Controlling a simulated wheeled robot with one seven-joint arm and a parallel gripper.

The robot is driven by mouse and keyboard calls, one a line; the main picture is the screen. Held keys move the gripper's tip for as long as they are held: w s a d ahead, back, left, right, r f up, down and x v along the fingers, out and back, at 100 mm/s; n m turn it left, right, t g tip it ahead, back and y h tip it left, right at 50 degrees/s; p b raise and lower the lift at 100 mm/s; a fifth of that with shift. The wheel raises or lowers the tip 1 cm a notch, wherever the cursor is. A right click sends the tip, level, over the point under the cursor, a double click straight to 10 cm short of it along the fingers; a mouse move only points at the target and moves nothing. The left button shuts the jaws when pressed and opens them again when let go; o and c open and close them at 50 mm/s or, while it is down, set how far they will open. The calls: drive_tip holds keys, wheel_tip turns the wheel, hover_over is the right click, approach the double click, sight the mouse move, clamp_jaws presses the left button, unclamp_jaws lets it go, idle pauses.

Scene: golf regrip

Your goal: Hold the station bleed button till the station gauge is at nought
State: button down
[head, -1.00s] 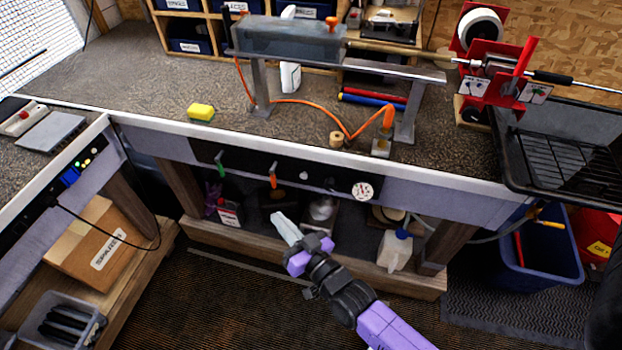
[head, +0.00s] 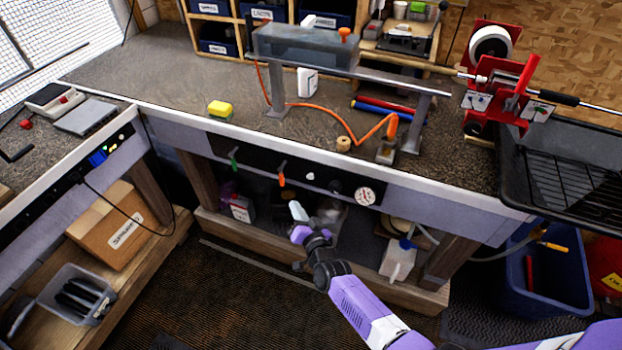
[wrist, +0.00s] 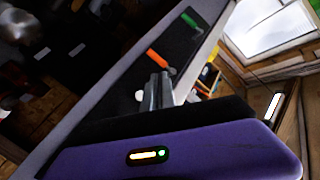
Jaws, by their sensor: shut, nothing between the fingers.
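A black control panel (head: 262,167) is set in the bench's front face. It carries a green lever (head: 234,158), an orange lever (head: 282,178), a small white button (head: 310,176), a dark knob (head: 335,187) and a round white gauge (head: 365,196). The gauge's needle is too small to read. My gripper (head: 296,209) is shut and empty, below the panel and a little left of the white button. In the wrist view the closed fingers (wrist: 158,92) point toward the panel, with the white button (wrist: 139,96) just left of them and the orange lever (wrist: 157,58) beyond. I see no contact with the button.
A lower shelf (head: 330,274) with bottles and boxes lies under the bench. A black wire tray (head: 570,170) stands at the right.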

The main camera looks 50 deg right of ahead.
sight(311, 176)
drive_tip(key=w+d+b, duration=0.3)
drive_tip(key=d+b, duration=0.2)
drive_tip(key=d, duration=0.3)
idle(0.7)
drive_tip(key=shift+d+r, duration=0.1)
drive_tip(key=shift+d, duration=0.15)
idle(1.8)
drive_tip(key=shift+w+d+p, duration=0.15)
drive_tip(key=shift+d+p, duration=0.1)
drive_tip(key=shift+p, duration=0.15)
